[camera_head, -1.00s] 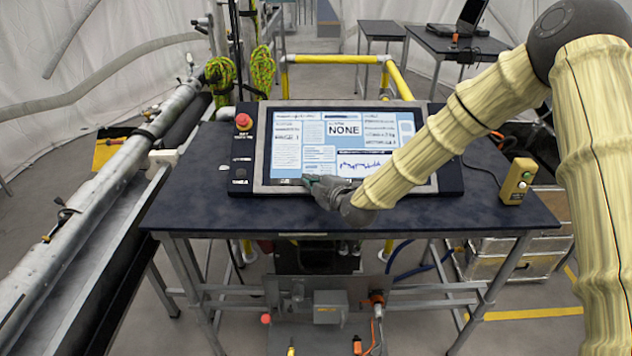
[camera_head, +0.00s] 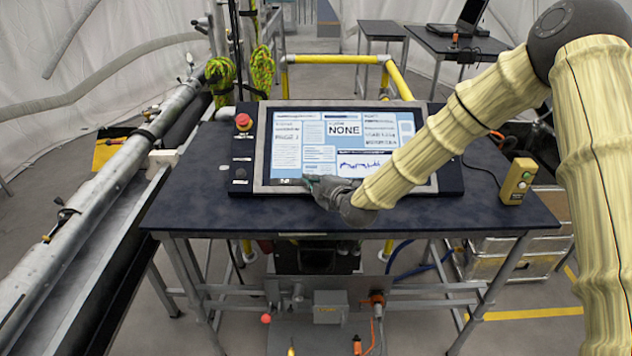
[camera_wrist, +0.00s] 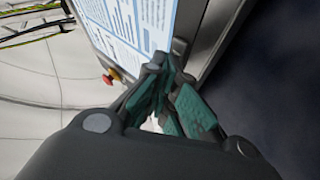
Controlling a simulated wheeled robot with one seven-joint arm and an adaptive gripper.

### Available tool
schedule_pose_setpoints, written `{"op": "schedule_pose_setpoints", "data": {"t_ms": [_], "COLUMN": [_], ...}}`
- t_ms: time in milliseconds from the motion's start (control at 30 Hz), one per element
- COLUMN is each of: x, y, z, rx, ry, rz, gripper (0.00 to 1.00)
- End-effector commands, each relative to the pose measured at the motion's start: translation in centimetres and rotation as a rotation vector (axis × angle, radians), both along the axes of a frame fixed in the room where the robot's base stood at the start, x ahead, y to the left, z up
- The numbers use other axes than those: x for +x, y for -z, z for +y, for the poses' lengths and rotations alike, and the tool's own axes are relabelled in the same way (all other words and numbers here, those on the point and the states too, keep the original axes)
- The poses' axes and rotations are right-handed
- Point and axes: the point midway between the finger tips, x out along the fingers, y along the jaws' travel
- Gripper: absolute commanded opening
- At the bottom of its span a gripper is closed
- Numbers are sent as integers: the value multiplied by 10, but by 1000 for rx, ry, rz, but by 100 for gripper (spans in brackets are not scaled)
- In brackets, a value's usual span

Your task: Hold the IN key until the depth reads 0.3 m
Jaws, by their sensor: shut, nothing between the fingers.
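The control screen (camera_head: 340,130) is set in a grey-framed console on the dark table, tilted up towards me. In the wrist view my gripper's green-padded fingers (camera_wrist: 165,85) are together close to the screen's edge (camera_wrist: 130,25). Whether they touch the glass I cannot tell. The IN key and the depth reading are too small or hidden to make out.
A red stop button (camera_head: 243,120) sits on the console's left panel. A yellow hand-held box (camera_head: 517,181) stands on the table's right. A long metal tube (camera_head: 110,175) runs along the left. The dark table (camera_head: 200,205) is bare in front of the console.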

Motion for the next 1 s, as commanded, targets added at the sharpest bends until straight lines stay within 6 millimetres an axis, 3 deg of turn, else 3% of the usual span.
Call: {"op": "schedule_pose_setpoints", "data": {"t_ms": [733,1000], "x": [0,-6], "y": [0,-9], "z": [0,0], "rx": [0,-1], "ry": [0,0], "rz": [0,0], "gripper": [0,0]}}
